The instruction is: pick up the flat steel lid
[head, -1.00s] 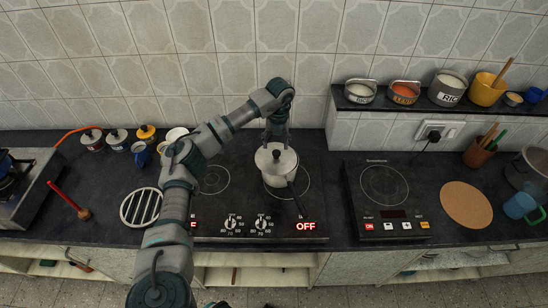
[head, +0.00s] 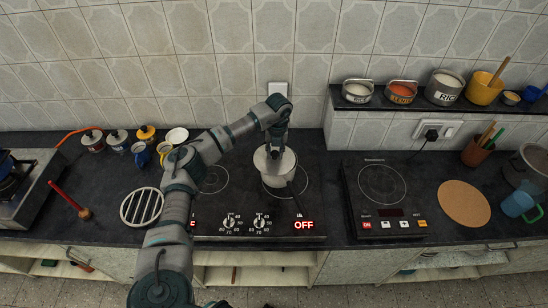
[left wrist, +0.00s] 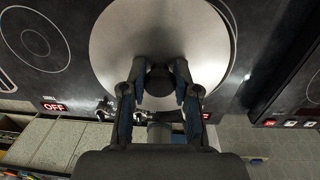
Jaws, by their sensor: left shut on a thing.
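The flat steel lid (head: 262,161) is a pale round disc on the pot (head: 279,183), on the right ring of the black cooktop. My left gripper (head: 275,150) points down at the lid's middle from above. In the left wrist view the lid (left wrist: 118,42) fills the upper middle, and my left gripper (left wrist: 160,85) is shut on its dark round knob. The fingers hide part of the knob and lid. I cannot tell any gap between lid and pot. My right gripper is out of view.
The cooktop (head: 225,207) has a bare ring left of the pot. A slatted trivet (head: 142,207) lies to the left. On the right are a second hob (head: 383,212) and a cork mat (head: 463,203). A shelf (head: 400,107) with bowls stands at the back right.

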